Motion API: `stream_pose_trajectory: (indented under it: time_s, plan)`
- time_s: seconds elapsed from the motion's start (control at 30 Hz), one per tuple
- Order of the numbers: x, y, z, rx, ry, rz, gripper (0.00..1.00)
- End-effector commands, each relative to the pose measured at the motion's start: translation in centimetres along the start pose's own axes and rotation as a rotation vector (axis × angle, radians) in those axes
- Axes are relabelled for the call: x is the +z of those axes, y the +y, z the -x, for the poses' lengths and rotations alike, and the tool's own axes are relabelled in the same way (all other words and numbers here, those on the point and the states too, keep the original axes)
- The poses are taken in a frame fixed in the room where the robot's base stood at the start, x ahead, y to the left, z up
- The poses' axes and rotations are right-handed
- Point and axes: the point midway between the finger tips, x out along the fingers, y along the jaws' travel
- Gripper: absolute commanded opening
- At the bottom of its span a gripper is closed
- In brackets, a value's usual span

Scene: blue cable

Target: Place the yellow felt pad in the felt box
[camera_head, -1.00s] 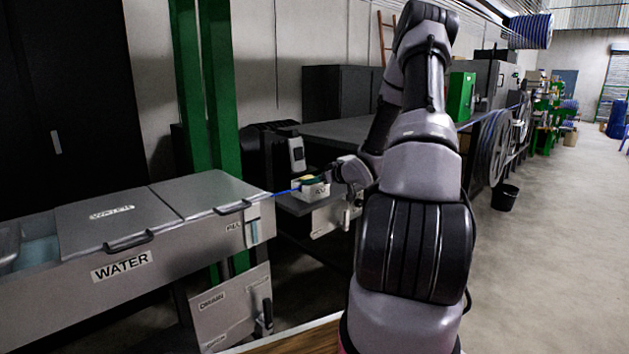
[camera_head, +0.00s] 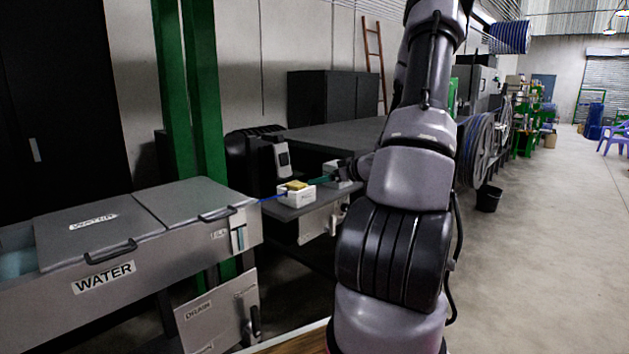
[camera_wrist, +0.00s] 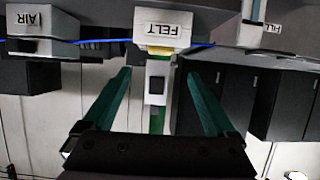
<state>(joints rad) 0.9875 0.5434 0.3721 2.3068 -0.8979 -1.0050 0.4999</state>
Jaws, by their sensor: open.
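The white felt box (camera_head: 297,198) sits on the grey ledge beyond the water tank. Its "FELT" label shows in the wrist view (camera_wrist: 164,29). The yellow felt pad (camera_head: 298,185) lies at the top of the box; in the wrist view (camera_wrist: 160,50) only a thin strip shows, so how deep it sits is unclear. My gripper (camera_head: 318,180) is just right of the box, pointing at it. In the wrist view its two green fingers (camera_wrist: 158,73) are wide apart with nothing held between them, and clear of the pad.
A blue cable (camera_head: 271,198) runs from the water tank (camera_head: 150,225) to the felt box. A green post (camera_head: 204,110) rises behind the tank.

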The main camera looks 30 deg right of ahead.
Motion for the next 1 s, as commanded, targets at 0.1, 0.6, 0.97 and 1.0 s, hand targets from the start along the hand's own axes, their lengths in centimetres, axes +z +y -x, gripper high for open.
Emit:
stream_pose_trajectory:
  time_s: [0.1, 0.6, 0.97, 1.0]
  plan:
    - [-0.7, 0.0, 0.4, 0.027, -0.027, 0.012, 0.91]
    - [-12.8, -6.4, 9.6, 0.521, -0.340, -0.108, 0.91]
    - [-14.2, -23.1, 20.9, 0.393, -0.439, -0.526, 0.91]
    - [-14.0, -24.7, 21.8, 0.356, -0.451, -0.560, 0.91]
